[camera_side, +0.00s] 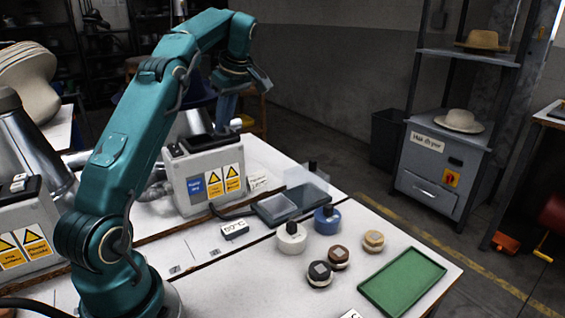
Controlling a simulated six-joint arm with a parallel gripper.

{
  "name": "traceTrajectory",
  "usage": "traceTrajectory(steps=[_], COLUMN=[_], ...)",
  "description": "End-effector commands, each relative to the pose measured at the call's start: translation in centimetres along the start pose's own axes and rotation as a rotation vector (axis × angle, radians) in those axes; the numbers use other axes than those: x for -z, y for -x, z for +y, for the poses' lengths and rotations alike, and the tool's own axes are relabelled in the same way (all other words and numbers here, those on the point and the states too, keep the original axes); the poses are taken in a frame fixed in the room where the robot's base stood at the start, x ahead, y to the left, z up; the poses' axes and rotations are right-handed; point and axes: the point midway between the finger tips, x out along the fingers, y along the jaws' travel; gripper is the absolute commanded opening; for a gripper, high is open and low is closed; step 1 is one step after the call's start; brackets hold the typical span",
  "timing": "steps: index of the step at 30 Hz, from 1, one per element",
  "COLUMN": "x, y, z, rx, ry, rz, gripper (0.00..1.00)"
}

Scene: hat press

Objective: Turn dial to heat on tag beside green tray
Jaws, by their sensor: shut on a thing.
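My teal arm reaches over a grey control box (205,175) with a blue label and yellow warning signs. My gripper (224,125) points down at the box's top and is shut on what seems to be the dial there. The dial itself is hidden by the fingers and too small to make out. The green tray (402,281) lies empty at the table's front right. A white tag (351,314) beside it is cut off by the bottom edge, so its heat cannot be read. Another white tag (235,230), marked in °C, lies in front of the box.
A small white knob (236,124) stands beside my gripper. White (291,239) and blue (327,220) pots, several round blocks (338,258) and a dark flat pad (290,203) stand on the table. A second control box (25,235) is at left.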

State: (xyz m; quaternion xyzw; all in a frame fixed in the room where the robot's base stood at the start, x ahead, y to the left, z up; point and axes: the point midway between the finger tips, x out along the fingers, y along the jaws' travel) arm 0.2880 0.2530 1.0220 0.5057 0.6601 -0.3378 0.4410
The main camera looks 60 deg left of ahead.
Motion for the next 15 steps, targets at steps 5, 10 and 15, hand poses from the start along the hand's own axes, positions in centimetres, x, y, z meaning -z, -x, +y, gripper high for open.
traceTrajectory(steps=[5, 10, 15], x=[0.02, 0.01, 0.0], y=[0.18, 0.12, 0.07], z=[-0.05, -0.03, -0.02], rx=[-0.002, -0.001, -0.001], ry=[0.001, 0.0, -0.001], rz=[0.0, 0.0, 0.0], gripper=[0.0, 0.44, 0.44])
